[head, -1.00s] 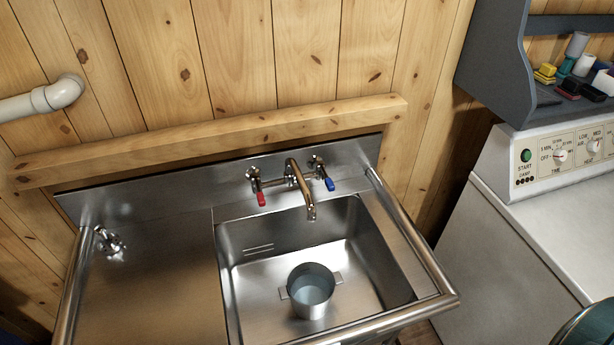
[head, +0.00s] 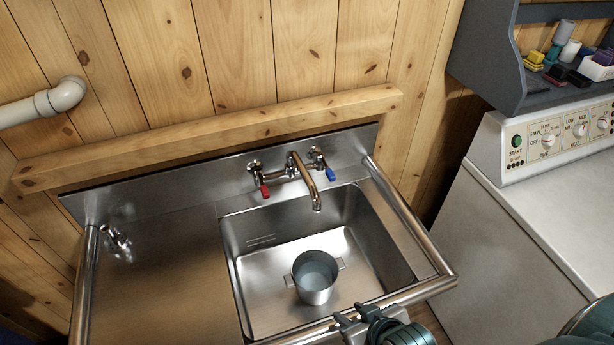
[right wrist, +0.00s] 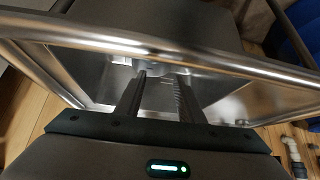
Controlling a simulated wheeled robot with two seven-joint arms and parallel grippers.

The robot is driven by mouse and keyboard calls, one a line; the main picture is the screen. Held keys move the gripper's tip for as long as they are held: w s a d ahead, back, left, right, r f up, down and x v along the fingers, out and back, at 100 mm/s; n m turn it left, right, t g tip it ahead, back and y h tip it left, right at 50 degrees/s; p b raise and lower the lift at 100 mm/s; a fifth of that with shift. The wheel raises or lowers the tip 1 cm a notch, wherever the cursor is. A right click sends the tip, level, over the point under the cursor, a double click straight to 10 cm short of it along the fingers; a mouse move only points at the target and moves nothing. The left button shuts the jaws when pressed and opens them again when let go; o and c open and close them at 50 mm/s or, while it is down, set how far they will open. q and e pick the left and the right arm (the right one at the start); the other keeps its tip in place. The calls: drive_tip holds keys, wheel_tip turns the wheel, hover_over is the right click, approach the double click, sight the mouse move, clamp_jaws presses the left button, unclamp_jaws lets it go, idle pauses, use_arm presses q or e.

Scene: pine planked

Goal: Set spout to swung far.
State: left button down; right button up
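The chrome spout (head: 305,182) rises from the wall faucet at the back of the steel sink (head: 270,305). It curves forward, and its tip hangs over the basin's back part. A red handle (head: 265,191) is on its left and a blue handle (head: 330,174) on its right. My right gripper (head: 355,315) is at the sink's front rail, well in front of the spout and not touching it. In the right wrist view the two fingers (right wrist: 160,85) stand apart with nothing held between them. My left gripper is not in view.
A metal pot (head: 316,288) with side handles stands in the basin below the spout. A tubular rail (head: 418,292) runs around the sink's front and right side. A white machine (head: 520,240) and a grey shelf (head: 490,60) stand at the right.

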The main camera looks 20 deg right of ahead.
drive_tip(key=w+a+r+m+t, duration=0.1)
drive_tip(key=w+a+r+t, duration=0.1)
drive_tip(key=w+r+t, duration=0.45)
drive_tip(key=m+t+h, duration=0.1)
drive_tip(key=m+t, duration=0.1)
drive_tip(key=t, duration=0.2)
approach(317, 201)
drive_tip(key=shift+w, duration=0.35)
drive_tip(key=shift+w, duration=0.1)
drive_tip(key=w, duration=0.8)
drive_tip(key=shift+w+r, duration=0.1)
drive_tip(key=w+b, duration=0.2)
drive_tip(key=w, duration=0.5)
drive_tip(key=shift+w+f, duration=0.2)
drive_tip(key=shift+w, duration=0.05)
drive_tip(key=shift+w+r+b, duration=0.1)
drive_tip(key=shift+w+b, duration=0.3)
drive_tip(key=shift+w, duration=0.35)
